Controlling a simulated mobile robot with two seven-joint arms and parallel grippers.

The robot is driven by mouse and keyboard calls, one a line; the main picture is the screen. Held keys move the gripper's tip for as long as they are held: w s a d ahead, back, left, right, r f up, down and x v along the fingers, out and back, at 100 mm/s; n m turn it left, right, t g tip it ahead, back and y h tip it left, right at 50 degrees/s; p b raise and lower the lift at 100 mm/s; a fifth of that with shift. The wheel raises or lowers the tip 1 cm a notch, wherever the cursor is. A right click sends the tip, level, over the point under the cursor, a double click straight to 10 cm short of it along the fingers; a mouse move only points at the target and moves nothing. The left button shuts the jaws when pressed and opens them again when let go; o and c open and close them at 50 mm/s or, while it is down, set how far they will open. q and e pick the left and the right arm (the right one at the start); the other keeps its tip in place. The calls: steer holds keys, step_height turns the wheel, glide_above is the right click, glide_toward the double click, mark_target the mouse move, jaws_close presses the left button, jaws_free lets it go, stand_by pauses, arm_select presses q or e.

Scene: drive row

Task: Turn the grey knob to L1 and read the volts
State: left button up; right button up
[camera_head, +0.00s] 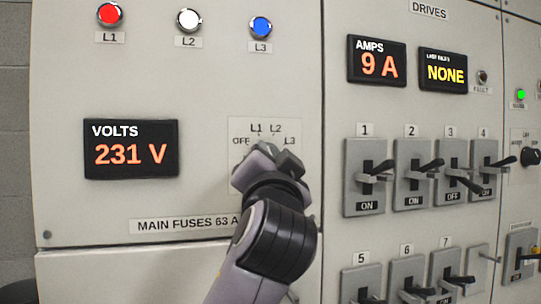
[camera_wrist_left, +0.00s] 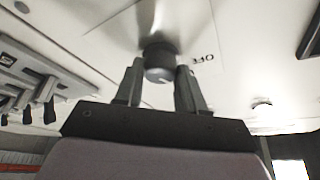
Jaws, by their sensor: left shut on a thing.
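The grey knob (camera_wrist_left: 160,62) sits between the two fingers of my left gripper (camera_wrist_left: 160,82) in the left wrist view, with a pale mark on its near edge. In the head view my left gripper (camera_head: 263,158) covers most of the knob, on a dial plate (camera_head: 238,128) marked OFF, L1, L2 and L3. The gripper is shut on the knob. I cannot tell for sure which label the knob points at. The volts display (camera_head: 131,149), left of the knob, reads 231 V. My right gripper is not in view.
Red L1 (camera_head: 110,14), white L2 (camera_head: 189,19) and blue L3 (camera_head: 261,27) lamps are above. A MAIN FUSES 63 A label (camera_head: 185,225) lies below the dial. To the right are the amps display (camera_head: 377,62) reading 9 A and several lever switches (camera_head: 365,178).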

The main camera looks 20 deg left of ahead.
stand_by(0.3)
arm_select(q)
steer(key=o, duration=1)
steer(key=shift+o, duration=0.2)
steer(key=b+v, duration=0.2)
steer(key=v, duration=0.5)
steer(key=shift+s, duration=0.15)
